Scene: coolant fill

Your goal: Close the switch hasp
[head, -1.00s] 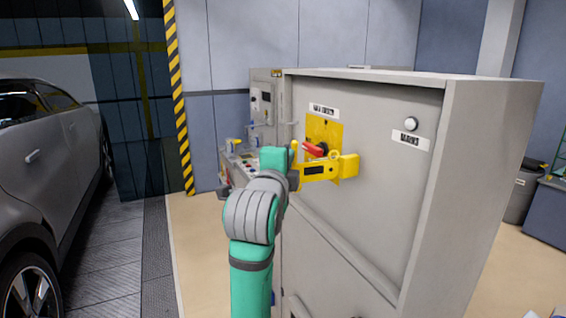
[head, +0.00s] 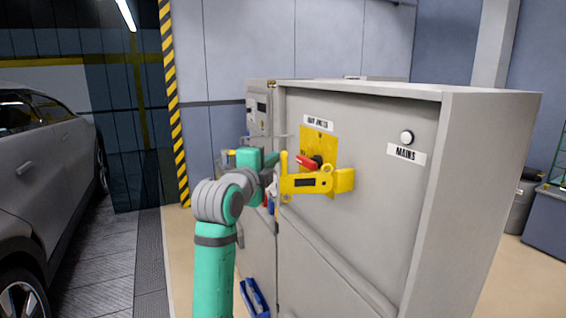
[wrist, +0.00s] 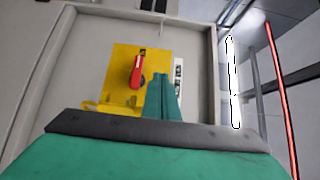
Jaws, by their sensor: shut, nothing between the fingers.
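The yellow hasp (head: 310,183) is attached at its right end to a yellow block on the grey cabinet front. Its arm reaches left and stands out from the panel, with an upright tab at its free end. The red switch handle (head: 306,161) sits on a yellow plate (head: 319,140) behind it; the handle also shows in the wrist view (wrist: 136,71). My gripper (head: 272,160) is just left of the hasp's free end; whether they touch is unclear. In the wrist view its teal fingers (wrist: 160,92) are together and empty, hiding part of the plate's lower right.
The grey cabinet (head: 370,130) carries a "MAINS" label (head: 406,153) and a round white lamp (head: 406,137). A car (head: 45,185) stands at the left. A striped post (head: 172,100) stands behind. A blue item (head: 254,297) is low by the cabinet.

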